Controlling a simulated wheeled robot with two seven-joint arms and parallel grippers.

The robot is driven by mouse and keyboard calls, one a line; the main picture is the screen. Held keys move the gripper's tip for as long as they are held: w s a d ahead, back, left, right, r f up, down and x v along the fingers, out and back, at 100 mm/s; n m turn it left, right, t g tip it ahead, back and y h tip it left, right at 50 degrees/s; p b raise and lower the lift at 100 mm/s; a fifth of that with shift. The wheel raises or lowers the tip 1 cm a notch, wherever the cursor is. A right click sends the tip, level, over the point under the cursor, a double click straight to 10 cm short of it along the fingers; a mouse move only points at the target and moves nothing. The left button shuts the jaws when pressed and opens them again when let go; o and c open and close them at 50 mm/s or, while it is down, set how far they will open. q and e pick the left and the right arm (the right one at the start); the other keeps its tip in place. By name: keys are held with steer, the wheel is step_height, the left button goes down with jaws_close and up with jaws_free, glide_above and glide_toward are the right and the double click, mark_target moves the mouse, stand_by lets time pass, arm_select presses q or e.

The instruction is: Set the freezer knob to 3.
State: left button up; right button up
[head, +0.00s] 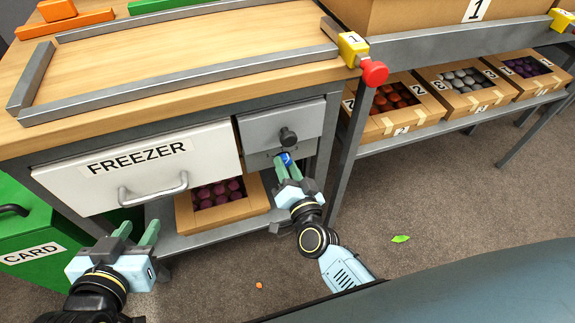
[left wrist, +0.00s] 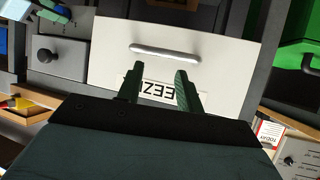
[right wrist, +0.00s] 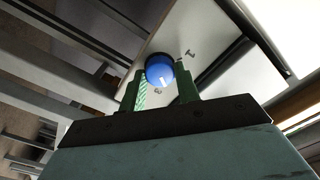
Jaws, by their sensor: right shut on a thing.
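The blue freezer knob (head: 286,158) sits on the grey panel below a small drawer, right of the white FREEZER drawer (head: 75,185). In the right wrist view the round knob (right wrist: 160,68) has a small white mark on its face, and small dark marks show on the panel around it. My right gripper (head: 288,170) is shut on the knob, with its green fingers (right wrist: 161,88) on either side. Which number the knob points to cannot be read. My left gripper (head: 137,236) is open and empty in front of the freezer drawer; its parted fingers (left wrist: 159,85) show in the left wrist view.
The freezer drawer's handle (head: 153,190) is near my left gripper. A small grey drawer with a black knob (head: 288,137) is just above my right gripper. A green CARD bin (head: 60,240) stands at left. A red button (head: 375,73) juts from the table corner.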

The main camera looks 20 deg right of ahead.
arm_select(q)
steer(key=shift+s+a+f+g+y, duration=0.2)
steer(key=shift+s+f+g, duration=0.15)
steer(key=shift+f, duration=0.15)
steer(key=shift+s+a+f+g+y, duration=0.1)
steer(key=shift+s+a+f+g, duration=0.1)
steer(key=shift+s+f+g, duration=0.25)
arm_select(e)
steer(key=shift+f+m, duration=0.1)
steer(key=shift+m, duration=2.7)
arm_select(q)
steer(key=shift+w, duration=0.1)
arm_select(e)
steer(key=o, duration=1)
steer(key=shift+s, duration=0.1)
arm_select(q)
steer(key=s+a+f+g+y+p, duration=0.2)
steer(key=s+f+g, duration=0.4)
steer(key=s, duration=0.3)
steer(key=shift+s+a+n+g+p, duration=0.35)
steer(key=shift+a+g+p, duration=0.3)
steer(key=shift+a, duration=0.55)
arm_select(e)
steer(key=shift+s+d, duration=0.2)
steer(key=shift+s, duration=6.4)
arm_select(q)
steer(key=shift+s+f, duration=0.1)
